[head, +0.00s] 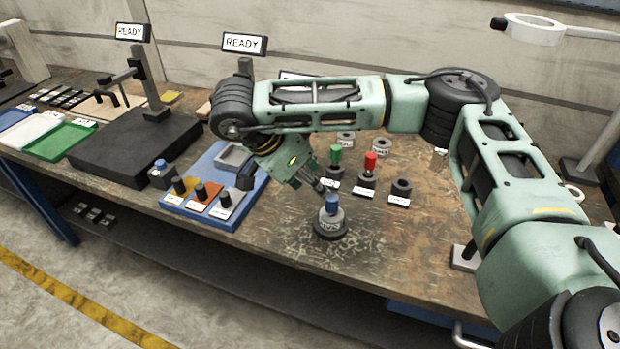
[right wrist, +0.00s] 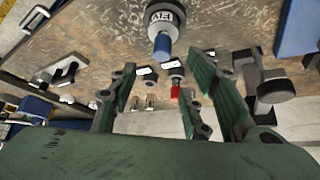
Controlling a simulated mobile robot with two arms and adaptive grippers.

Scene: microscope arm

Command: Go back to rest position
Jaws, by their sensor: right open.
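My right arm reaches in from the right of the head view, bends at the elbow and comes down to my right gripper (head: 322,186) over the front middle of the bench (head: 285,240). In the right wrist view the gripper (right wrist: 165,80) has its green fingers spread, with nothing held between them. A blue-topped piece (head: 331,204) stands upright in a grey round labelled holder (head: 329,224) just below the fingertips. It also shows ahead of the fingers in the right wrist view (right wrist: 162,45). My left gripper is not in view.
A green-topped piece (head: 335,153) and a red-topped piece (head: 370,162) stand in dark holders behind the gripper. A blue tray (head: 190,209) with coloured slots lies left of it. A dark microscope base (head: 125,150) stands further left. Bare bench lies in front.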

